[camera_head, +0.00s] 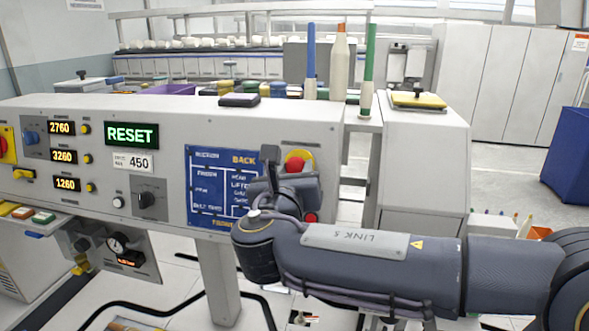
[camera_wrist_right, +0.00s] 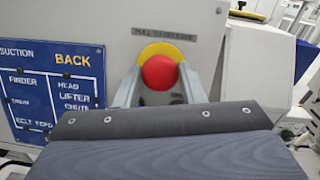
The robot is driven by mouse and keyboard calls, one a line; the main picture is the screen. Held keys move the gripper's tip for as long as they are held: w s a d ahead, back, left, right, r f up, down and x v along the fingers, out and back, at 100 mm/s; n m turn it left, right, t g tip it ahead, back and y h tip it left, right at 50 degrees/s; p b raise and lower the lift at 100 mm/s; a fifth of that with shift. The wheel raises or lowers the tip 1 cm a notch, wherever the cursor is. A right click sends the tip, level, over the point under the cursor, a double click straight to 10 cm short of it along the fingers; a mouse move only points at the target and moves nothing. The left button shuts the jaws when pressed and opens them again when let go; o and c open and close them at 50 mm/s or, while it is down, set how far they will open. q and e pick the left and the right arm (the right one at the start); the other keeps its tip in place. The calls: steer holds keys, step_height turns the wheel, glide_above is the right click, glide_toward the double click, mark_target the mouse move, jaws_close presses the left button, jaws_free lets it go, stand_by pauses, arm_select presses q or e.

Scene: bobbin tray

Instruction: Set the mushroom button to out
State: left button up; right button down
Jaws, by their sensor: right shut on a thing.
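The red mushroom button (camera_head: 294,165) with its yellow surround sits on the right end of the machine's grey front panel. In the right wrist view the red cap (camera_wrist_right: 159,72) stands in front of a yellow ring (camera_wrist_right: 162,51). My right gripper (camera_head: 290,171) is at the button, its fingers on either side of the cap and shut on it. In the right wrist view the gripper (camera_wrist_right: 160,80) hides the lower part of the button. How far the cap stands out from the panel cannot be told. My left gripper is out of view.
A label (camera_wrist_right: 165,33) is above the button, and a blue diagram plate (camera_head: 223,187) is to its left. A smaller red button (camera_head: 311,217) lies below. A lit RESET display (camera_head: 131,134) and a black knob (camera_head: 148,199) are further left. Tall bobbins (camera_head: 339,62) stand behind.

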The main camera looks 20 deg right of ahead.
steer(key=c, duration=1.2)
jaws_free()
steer(key=shift+a, duration=0.1)
steer(key=shift+c, duration=0.2)
steer(key=o, duration=0.3)
steer(key=shift+s+r, duration=0.1)
steer(key=shift+s, duration=0.1)
steer(key=shift+w, duration=0.1)
steer(key=b+v, duration=0.1)
steer(key=v, duration=0.6)
steer(key=shift+s+a, duration=0.25)
steer(key=shift+s, duration=0.1)
steer(key=shift+d, duration=0.1)
